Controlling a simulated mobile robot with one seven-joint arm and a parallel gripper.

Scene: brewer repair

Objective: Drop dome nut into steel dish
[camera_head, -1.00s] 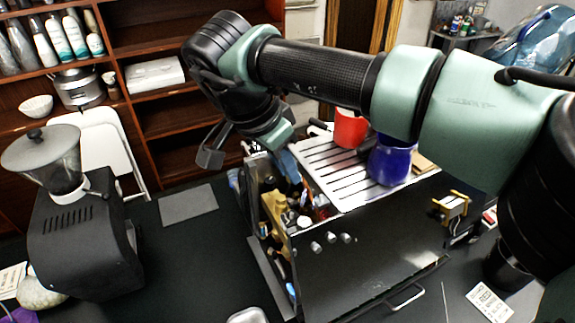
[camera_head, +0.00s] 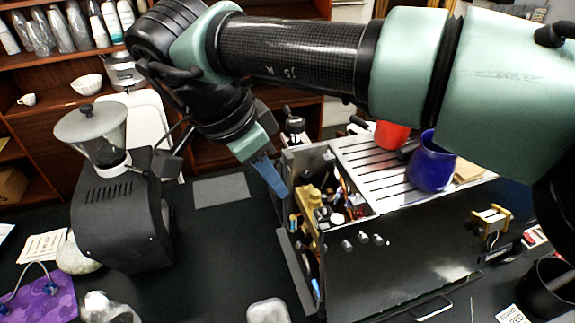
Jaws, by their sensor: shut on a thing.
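My gripper (camera_head: 168,164) hangs from the dark wrist at the upper left of centre, between the black grinder and the open machine. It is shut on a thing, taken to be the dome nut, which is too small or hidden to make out. A pale metallic dish (camera_head: 268,312), likely the steel dish, sits on the dark counter at the bottom edge and is partly cut off. The inside of the dish is not clear.
The open machine (camera_head: 400,262) has bared inner parts, with a red cup (camera_head: 392,135) and a blue pitcher (camera_head: 432,163) on top. The grinder (camera_head: 120,215) stands left. A grey mat (camera_head: 221,191) lies behind. Counter between grinder and machine is mostly clear.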

